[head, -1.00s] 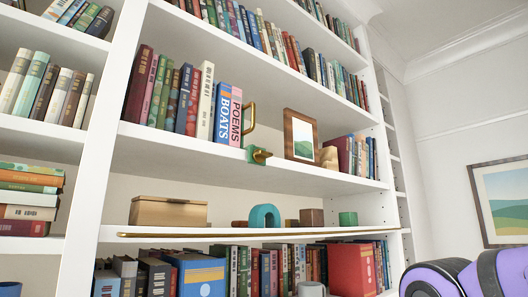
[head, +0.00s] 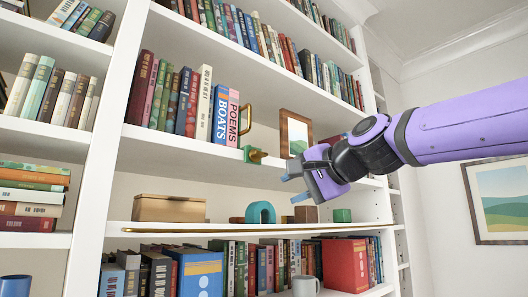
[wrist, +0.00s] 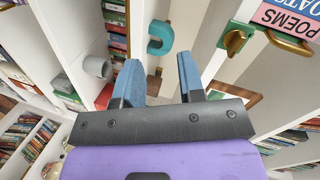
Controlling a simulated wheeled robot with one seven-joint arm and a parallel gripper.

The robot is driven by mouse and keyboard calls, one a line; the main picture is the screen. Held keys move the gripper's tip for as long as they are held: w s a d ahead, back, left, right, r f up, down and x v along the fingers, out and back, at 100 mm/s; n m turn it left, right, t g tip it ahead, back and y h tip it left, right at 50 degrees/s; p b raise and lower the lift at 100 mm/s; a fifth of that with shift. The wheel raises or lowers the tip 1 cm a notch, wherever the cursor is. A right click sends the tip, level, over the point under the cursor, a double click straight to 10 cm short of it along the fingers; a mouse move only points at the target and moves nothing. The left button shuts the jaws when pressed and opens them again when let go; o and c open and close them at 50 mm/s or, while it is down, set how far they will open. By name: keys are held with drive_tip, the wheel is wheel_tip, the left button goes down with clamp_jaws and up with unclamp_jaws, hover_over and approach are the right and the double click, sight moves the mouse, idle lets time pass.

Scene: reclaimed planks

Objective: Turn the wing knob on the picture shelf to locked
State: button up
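The wing knob (head: 257,155) is brass on a green plate at the front of the shelf that holds the framed picture (head: 296,134). In the wrist view the knob (wrist: 235,38) is at the upper right, beyond my fingertips and apart from them. My gripper (head: 288,179) is right of and a little below the knob, in front of the shelf. In the wrist view its two blue fingers (wrist: 158,78) stand apart with nothing between them. My gripper and arm hide part of the shelf's right end.
A brass handle (head: 247,119) rises behind the knob, beside the pink POEMS book (head: 232,117). Below are a wooden box (head: 170,208), a teal arch (head: 261,212) and a brass rail (head: 240,231) along the lower shelf. A grey mug (head: 305,287) stands lower still. Open air lies in front of the shelves.

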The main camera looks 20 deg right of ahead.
sight(262, 153)
wheel_tip(262, 153, up, 10)
drive_tip(key=w+m+t, duration=0.2)
drive_tip(key=m+t, duration=0.1)
drive_tip(key=m, duration=0.1)
drive_tip(key=x, duration=1)
drive_tip(key=shift+f, duration=0.2)
drive_tip(key=shift+c, duration=0.4)
clamp_jaws()
